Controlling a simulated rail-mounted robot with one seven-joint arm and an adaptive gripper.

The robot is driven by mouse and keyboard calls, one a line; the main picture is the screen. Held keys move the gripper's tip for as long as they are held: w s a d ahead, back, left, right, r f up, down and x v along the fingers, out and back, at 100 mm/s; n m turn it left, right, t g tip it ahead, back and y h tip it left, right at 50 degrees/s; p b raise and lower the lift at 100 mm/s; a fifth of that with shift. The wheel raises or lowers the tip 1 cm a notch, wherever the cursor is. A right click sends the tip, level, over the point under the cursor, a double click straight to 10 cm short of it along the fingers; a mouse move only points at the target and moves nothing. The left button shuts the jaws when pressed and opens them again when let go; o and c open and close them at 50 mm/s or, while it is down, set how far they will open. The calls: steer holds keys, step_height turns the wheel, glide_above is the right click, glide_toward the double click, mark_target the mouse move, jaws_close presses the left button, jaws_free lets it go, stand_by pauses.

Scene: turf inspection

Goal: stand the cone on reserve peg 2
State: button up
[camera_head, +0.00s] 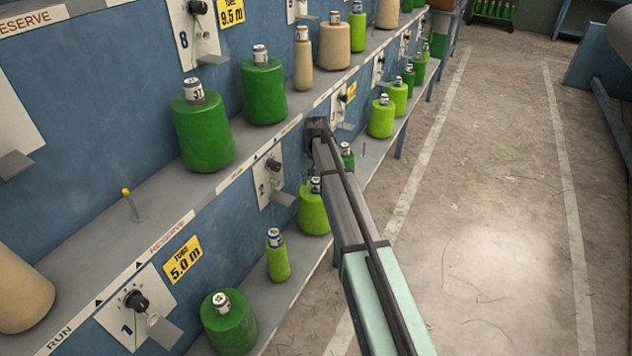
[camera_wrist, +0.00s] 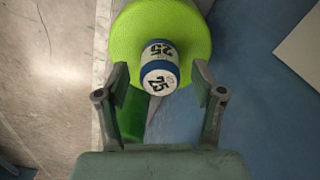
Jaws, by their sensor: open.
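My gripper (camera_wrist: 160,82) is open in the wrist view. Its fingers are on either side of a white tube with blue bands and the number 25 (camera_wrist: 160,68), which tops a lime-green cone (camera_wrist: 185,25). I cannot tell whether they touch it. In the head view my gripper (camera_head: 318,126) is by the shelf edge, above a lime-green cone (camera_head: 313,208) on the lower shelf; I cannot tell if this is cone 25. A bare peg with an orange tip (camera_head: 132,204) stands on the upper shelf. Which peg is reserve peg 2 is not readable.
Dark green cones (camera_head: 203,135) and beige cones (camera_head: 335,45) stand on the upper shelf. Lime cones (camera_head: 381,118) and a dark green cone (camera_head: 229,328) stand lower. Plates with knobs (camera_head: 137,305) stick out from the blue wall. The floor (camera_head: 490,180) at right is clear.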

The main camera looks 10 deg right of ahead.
step_height(320, 180, up, 12)
steer(key=s+f+n+g, duration=0.1)
steer(key=s+f+g, duration=0.1)
steer(key=s+f, duration=1.25)
steer(key=s+f+g, duration=0.1)
steer(key=s+f, duration=1.1)
steer(key=f, duration=0.6)
steer(key=s+f+g, duration=0.1)
steer(key=s+f, duration=0.3)
steer(key=s, duration=0.8)
steer(key=s+f+n+g, duration=0.1)
steer(key=s+f, duration=0.3)
steer(key=s, duration=0.9)
steer(key=s+f+n+g, duration=0.1)
steer(key=s+f, duration=0.2)
steer(key=s, duration=1)
steer(key=shift+f+g, duration=0.4)
steer(key=shift+r, duration=0.1)
step_height(320, 180, up, 9)
steer(key=p, duration=0.9)
